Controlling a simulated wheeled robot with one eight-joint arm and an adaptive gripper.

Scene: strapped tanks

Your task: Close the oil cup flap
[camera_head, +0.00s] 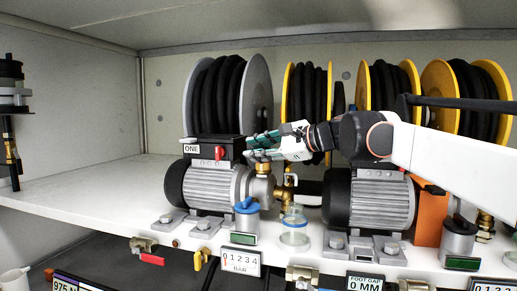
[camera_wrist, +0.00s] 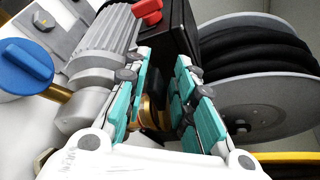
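My gripper (camera_head: 256,148) reaches in from the right, above the right end of the grey pump (camera_head: 210,186) marked ONE. In the wrist view its two teal-padded fingers (camera_wrist: 163,62) stand apart. A brass fitting (camera_wrist: 151,112) shows in the gap between them, low and nearer the left finger; I cannot tell whether it touches. In the head view a brass fitting (camera_head: 262,166) sits on the pump end just below the fingers. No flap can be made out clearly; the fingers hide part of this spot, so its position cannot be told.
A black box with a red switch (camera_head: 219,152) is beside the fingers. A grey hose reel (camera_head: 256,95) rises behind. A second pump (camera_head: 372,200) stands right.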

